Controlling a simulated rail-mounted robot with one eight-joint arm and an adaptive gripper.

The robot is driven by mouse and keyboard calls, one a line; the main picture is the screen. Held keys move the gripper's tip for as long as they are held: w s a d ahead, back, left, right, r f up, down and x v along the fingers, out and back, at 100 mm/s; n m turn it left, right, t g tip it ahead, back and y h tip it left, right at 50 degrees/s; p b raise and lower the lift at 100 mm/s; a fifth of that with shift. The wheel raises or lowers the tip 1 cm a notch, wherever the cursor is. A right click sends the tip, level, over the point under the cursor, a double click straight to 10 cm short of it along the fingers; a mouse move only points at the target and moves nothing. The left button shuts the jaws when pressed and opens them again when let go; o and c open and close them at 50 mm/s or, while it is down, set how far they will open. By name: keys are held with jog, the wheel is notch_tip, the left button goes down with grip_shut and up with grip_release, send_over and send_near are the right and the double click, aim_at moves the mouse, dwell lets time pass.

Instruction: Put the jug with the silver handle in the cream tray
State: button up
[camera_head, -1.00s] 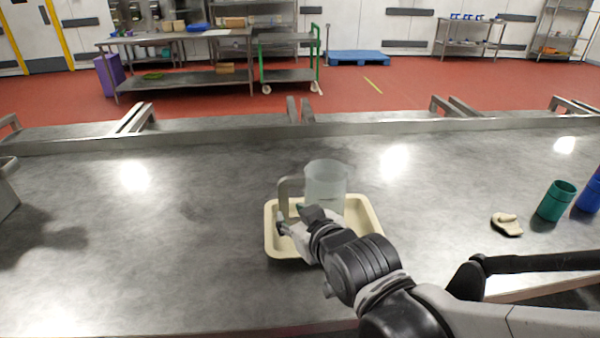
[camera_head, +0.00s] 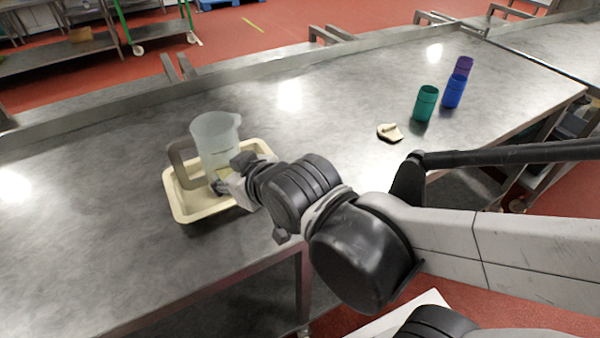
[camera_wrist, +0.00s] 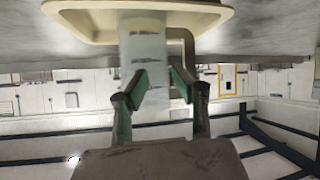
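The jug (camera_head: 217,140) is translucent, pale grey, with a square silver-grey handle (camera_head: 176,158) on its left. It appears upright in the cream tray (camera_head: 179,212), its lower part partly hidden by my gripper. My gripper (camera_head: 228,180) is at the jug's near side, over the tray. The wrist view looks upside down, with the tray (camera_wrist: 85,25) at the top and the jug (camera_wrist: 142,45) below it. There my gripper's (camera_wrist: 158,78) two green-padded fingers are spread in front of the jug, with the handle (camera_wrist: 189,48) behind the right finger. I cannot tell whether they touch the jug.
Green (camera_head: 426,104), blue (camera_head: 454,91) and purple (camera_head: 464,66) cups stand at the right of the metal table (camera_head: 330,110). A small beige object (camera_head: 390,133) lies near the green cup. A raised rail (camera_head: 110,107) runs along the far edge. The table left of the tray is clear.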

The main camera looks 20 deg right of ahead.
jog(key=s+d+m+g+h, duration=0.1)
jog(key=s+d+m+g, duration=0.1)
jog(key=s+d, duration=0.2)
jog(key=s+d+m+g+h, duration=0.2)
jog(key=s+d, duration=0.1)
jog(key=d, duration=0.6)
jog(key=shift+s+d+r+m+h, duration=0.25)
jog(key=shift+s+r+m+h, duration=0.05)
jog(key=shift+s+r+m, duration=0.1)
jog(key=shift+w, duration=0.1)
